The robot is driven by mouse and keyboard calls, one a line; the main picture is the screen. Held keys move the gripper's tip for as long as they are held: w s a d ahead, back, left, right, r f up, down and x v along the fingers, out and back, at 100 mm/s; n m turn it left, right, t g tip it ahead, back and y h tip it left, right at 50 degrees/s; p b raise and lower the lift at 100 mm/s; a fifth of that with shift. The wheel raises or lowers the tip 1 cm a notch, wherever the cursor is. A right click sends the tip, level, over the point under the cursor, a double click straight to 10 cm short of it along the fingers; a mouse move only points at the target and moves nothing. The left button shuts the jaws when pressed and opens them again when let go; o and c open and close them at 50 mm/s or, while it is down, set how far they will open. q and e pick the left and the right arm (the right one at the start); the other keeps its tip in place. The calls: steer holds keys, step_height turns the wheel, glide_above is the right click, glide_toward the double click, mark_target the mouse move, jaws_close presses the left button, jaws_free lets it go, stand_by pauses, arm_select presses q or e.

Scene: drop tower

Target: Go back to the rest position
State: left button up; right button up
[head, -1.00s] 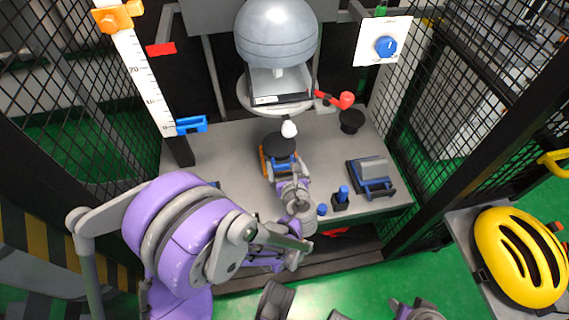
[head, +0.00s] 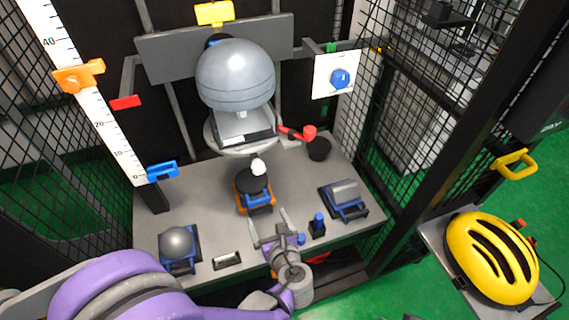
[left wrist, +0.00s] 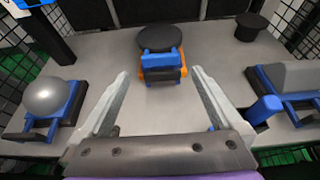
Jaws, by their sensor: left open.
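My left gripper (head: 269,229) is open and empty over the front edge of the grey table (head: 300,185). In the left wrist view its two fingers (left wrist: 160,95) stand wide apart with bare table between them. Beyond the fingertips, apart from them, is a blue-and-orange holder with a black disc on top (head: 253,186); it also shows in the left wrist view (left wrist: 160,58). My right gripper does not show.
A grey ball on a blue stand (head: 177,243) is at the table's left. A grey block on a blue base (head: 345,197) and a small blue peg (head: 318,224) are at the right. A grey dome (head: 236,78) hangs above the back. A yellow helmet (head: 490,258) lies on a side stand.

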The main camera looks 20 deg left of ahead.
arm_select(q)
steer(key=s+a+f+n+g+h, duration=0.1)
steer(key=s+a+n+g+h, duration=0.45)
steer(key=n, duration=0.75)
steer(key=s+d+r+n+h, duration=0.2)
steer(key=s+d+n, duration=0.3)
steer(key=s+n, duration=0.8)
step_height(320, 180, up, 27)
steer(key=w+n+p, duration=0.2)
steer(key=p, duration=2.2)
steer(key=shift+w+n, duration=0.3)
steer(key=shift+w, duration=0.1)
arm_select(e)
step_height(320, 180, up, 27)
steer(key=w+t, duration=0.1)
arm_select(q)
steer(key=shift+s+h, duration=0.15)
steer(key=shift+h, duration=0.1)
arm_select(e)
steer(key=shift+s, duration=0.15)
